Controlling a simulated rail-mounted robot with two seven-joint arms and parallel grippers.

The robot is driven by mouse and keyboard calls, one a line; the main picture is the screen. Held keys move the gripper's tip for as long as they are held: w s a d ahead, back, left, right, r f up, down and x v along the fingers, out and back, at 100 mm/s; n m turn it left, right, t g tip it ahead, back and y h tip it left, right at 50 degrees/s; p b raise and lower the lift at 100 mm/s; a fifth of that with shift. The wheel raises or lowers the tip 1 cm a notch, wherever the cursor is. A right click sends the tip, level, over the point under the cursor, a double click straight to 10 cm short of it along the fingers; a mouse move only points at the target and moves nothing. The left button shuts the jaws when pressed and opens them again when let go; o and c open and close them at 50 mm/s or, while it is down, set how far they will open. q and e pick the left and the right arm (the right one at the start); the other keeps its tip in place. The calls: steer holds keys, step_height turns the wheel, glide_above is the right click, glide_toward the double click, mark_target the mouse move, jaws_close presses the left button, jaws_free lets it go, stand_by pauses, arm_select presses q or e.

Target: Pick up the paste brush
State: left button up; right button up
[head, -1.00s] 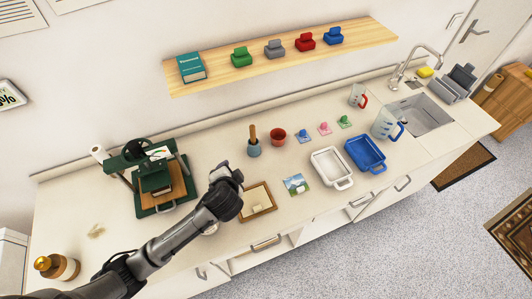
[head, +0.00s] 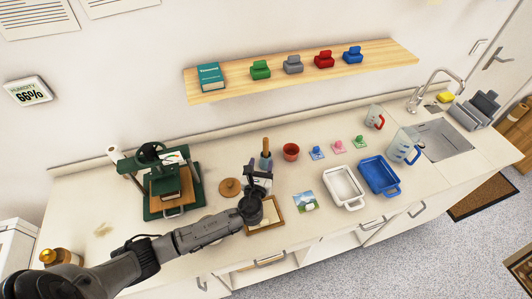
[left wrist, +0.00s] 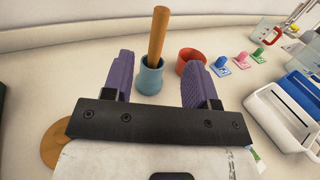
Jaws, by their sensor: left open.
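The paste brush (head: 266,147) stands upright with its wooden handle up in a small blue-grey pot (head: 265,162) on the counter. In the left wrist view, the brush handle (left wrist: 159,34) and the pot (left wrist: 149,77) lie between and beyond the two purple fingers of my left gripper (left wrist: 160,75). The left gripper (head: 258,172) is open and empty, just in front of the pot, apart from the handle. The bristle end is hidden in the pot. My right gripper is not in view.
A red pot (head: 291,151) stands close right of the brush pot. A wooden frame (head: 274,222) lies below the gripper, with a round wooden lid (head: 230,187) to the left. A green press (head: 165,180) stands further left; white (head: 350,203) and blue trays (head: 388,190) lie right.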

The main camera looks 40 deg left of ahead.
mark_target(265, 146)
arm_select(q)
steer(key=b+x, duration=0.1)
steer(key=x, duration=1.1)
steer(key=shift+f, duration=0.15)
jaws_close()
stand_by(0.3)
